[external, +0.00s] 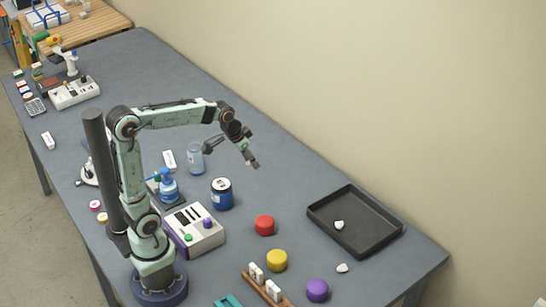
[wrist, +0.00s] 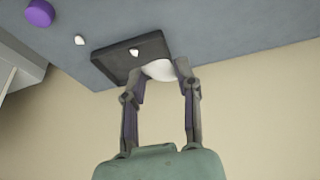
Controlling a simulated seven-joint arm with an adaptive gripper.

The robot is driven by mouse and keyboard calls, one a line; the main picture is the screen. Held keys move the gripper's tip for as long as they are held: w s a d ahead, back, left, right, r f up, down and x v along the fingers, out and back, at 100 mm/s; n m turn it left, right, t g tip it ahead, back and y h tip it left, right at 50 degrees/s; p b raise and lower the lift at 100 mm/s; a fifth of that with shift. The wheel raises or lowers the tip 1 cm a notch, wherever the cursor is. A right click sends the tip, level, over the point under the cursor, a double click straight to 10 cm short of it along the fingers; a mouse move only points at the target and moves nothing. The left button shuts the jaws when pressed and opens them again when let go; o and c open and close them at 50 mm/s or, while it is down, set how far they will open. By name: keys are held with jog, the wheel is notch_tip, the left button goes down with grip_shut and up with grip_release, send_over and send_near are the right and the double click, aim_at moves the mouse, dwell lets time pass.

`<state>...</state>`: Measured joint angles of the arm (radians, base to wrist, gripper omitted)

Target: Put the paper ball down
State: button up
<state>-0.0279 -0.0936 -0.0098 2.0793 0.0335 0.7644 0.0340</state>
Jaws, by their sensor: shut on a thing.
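My gripper (external: 251,157) is held above the table, left of the black tray (external: 384,237), in the external view. In the wrist view my gripper (wrist: 161,72) is shut on a white paper ball (wrist: 157,69), which shows between the fingertips, partly hidden by them. In the external view the held ball is too small to make out clearly. A second small white lump (external: 339,224) lies inside the tray, and a third white lump (external: 342,267) lies on the table in front of it.
Red (external: 265,225), yellow (external: 277,260) and purple (external: 317,290) round pieces stand left of the tray. A dark blue jar (external: 222,194) and a clear bluish container (external: 196,158) stand near the arm. Table between gripper and tray is clear. A wall runs behind.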

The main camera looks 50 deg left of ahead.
jog(key=w+a+f+m+h, duration=0.1)
jog(key=w+f+m, duration=0.1)
jog(key=w+f, duration=0.4)
jog(key=s+a+f, duration=0.1)
jog(key=a+f, duration=0.3)
jog(key=f, duration=0.6)
jog(key=shift+f+n, duration=0.15)
jog(key=shift+n, duration=0.15)
jog(key=shift+a+y, duration=0.1)
jog(key=shift+y, duration=0.2)
send_near(289, 201)
jog(key=shift+w+d+f, duration=0.2)
jog(key=shift+w+f, duration=0.5)
jog(key=shift+f, duration=0.35)
jog(key=shift+w+f, duration=0.2)
jog(key=shift+f, duration=0.1)
jog(key=shift+s+x, duration=0.2)
jog(key=shift+x, duration=1.6)
